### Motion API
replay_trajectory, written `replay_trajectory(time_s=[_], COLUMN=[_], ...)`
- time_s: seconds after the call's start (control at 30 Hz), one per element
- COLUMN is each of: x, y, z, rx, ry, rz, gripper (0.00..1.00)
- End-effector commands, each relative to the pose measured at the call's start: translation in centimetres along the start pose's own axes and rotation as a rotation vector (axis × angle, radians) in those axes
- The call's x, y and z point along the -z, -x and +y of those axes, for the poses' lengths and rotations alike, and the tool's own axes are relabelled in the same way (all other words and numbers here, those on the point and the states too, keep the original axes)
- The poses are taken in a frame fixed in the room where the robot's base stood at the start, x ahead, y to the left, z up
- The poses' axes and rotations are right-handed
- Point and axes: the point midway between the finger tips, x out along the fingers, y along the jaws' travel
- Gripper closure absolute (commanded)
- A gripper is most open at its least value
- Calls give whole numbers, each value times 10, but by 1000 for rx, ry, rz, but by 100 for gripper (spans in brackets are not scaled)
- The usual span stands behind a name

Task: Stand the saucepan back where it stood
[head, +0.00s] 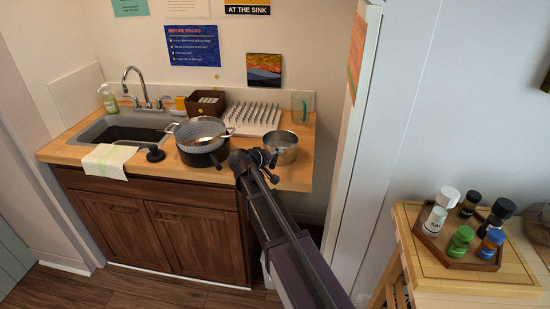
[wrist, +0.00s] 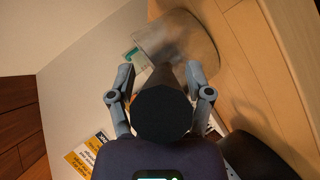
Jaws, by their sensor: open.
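The steel saucepan (head: 283,155) stands upright on the wooden counter near its right end. In the wrist view its grey wall (wrist: 195,45) shows at the top, blurred. My gripper (head: 262,158) is at the saucepan's left front side, low over the counter. In the wrist view my gripper (wrist: 163,88) is open, with one finger on each side of a dark handle (wrist: 162,112) seen end-on. The handle runs toward the saucepan. I cannot tell whether either finger touches it.
A grey colander (head: 198,131) sits on a dark pot (head: 200,157) just left of my gripper. A drying rack (head: 252,118) and a glass mug (head: 301,106) are behind. The sink (head: 125,128) is at left. A wall edge (head: 350,140) stands right of the counter.

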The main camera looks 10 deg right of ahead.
Motion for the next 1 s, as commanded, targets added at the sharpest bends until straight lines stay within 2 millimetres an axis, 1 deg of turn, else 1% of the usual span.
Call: replay_trajectory(time_s=[0.17, 0.27, 0.6, 0.7, 0.83, 1.0], x=[0, 0, 1, 0, 0, 0], y=[16, 30, 85, 99, 112, 119], z=[2, 2, 3, 3, 2, 1], rx=[0, 1, 0, 0, 0, 0], ry=[0, 1, 1, 1, 0, 0], rz=[1, 2, 3, 1, 1, 0], gripper=[34, 34, 34, 34, 34, 34])
